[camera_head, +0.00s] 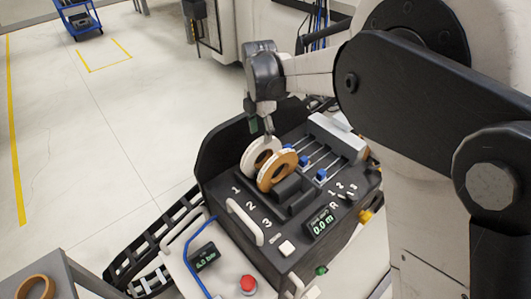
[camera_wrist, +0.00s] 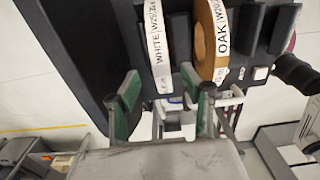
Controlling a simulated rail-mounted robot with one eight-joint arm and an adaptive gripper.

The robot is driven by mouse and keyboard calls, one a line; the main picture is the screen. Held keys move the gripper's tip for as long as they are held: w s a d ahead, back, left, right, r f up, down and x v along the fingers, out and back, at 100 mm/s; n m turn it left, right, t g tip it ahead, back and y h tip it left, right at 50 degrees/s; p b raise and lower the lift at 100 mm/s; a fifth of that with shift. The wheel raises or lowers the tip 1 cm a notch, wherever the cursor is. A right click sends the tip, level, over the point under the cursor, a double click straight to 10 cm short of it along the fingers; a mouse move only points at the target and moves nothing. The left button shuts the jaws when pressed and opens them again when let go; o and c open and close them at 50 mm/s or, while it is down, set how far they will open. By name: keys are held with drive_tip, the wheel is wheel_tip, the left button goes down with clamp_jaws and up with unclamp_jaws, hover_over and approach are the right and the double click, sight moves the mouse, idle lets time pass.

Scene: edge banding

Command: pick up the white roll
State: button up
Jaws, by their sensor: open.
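The white roll (camera_head: 252,152) stands on edge in a slot of the black machine, left of the oak roll (camera_head: 283,163). In the wrist view the white roll (camera_wrist: 157,45) shows its edge with the label WHITE, and the oak roll (camera_wrist: 221,38) is beside it with the label OAK. My gripper (camera_head: 261,126) is at the top of the white roll in the head view. In the wrist view my gripper (camera_wrist: 162,92) is open, its green-padded fingers spread either side of the white roll's line. I cannot tell whether a finger touches it.
The machine's black top (camera_head: 237,202) carries slot numbers, blue clamps (camera_head: 303,160) and a display (camera_head: 321,223). A red button (camera_head: 248,283) is at the front. A brown roll (camera_head: 35,288) lies on a bench at lower left. The floor at left is largely clear.

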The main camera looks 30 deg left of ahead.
sight(261, 148)
drive_tip(key=shift+d+f+p, duration=0.1)
drive_tip(key=shift+f+p, duration=0.2)
drive_tip(key=shift+f, duration=3.25)
clamp_jaws()
